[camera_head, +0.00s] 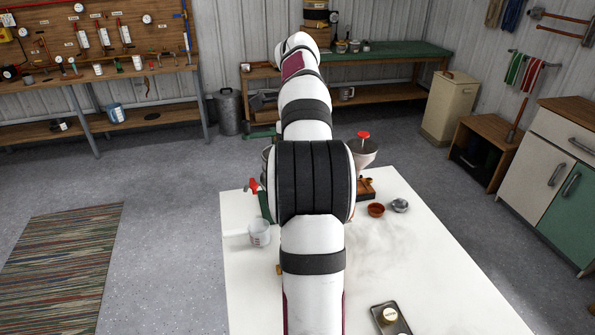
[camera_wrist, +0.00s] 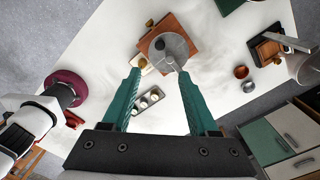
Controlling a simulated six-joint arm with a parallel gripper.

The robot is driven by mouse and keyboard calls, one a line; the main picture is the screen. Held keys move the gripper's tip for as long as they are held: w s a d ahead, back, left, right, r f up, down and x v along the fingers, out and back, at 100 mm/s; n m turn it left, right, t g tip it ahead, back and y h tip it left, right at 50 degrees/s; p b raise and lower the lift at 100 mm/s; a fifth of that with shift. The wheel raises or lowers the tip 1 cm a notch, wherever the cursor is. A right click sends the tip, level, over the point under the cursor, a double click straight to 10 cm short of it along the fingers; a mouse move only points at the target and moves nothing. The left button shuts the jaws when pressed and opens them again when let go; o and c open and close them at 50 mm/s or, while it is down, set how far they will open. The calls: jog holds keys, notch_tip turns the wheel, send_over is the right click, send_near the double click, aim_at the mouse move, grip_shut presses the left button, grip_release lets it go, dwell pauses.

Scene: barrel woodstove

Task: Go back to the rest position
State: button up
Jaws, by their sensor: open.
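My gripper (camera_wrist: 158,90) shows in the wrist view with its two green fingers spread wide apart and nothing between them. It hangs above the white table (camera_wrist: 112,55). Below and beyond the fingertips is a round grey metal piece (camera_wrist: 167,48) on a square wooden board (camera_wrist: 194,27). In the head view my white arm stretches away over the table (camera_head: 435,270) and hides its middle; the gripper itself is hidden there.
A dark tray with small round pieces (camera_wrist: 150,100) lies on the table. The table's right front is mostly clear.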

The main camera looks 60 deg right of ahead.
jog(key=w+a+n+y, duration=0.1)
jog(key=w+a+n, duration=0.1)
jog(key=a+n, duration=1.95)
jog(key=s+a+f+n, duration=0.4)
jog(key=s+a, duration=0.3)
jog(key=a, duration=0.3)
jog(key=s+a+f+n, duration=0.5)
jog(key=s+a, duration=0.2)
jog(key=a, duration=0.3)
jog(key=shift+f+y, duration=0.3)
jog(key=shift+y, duration=0.1)
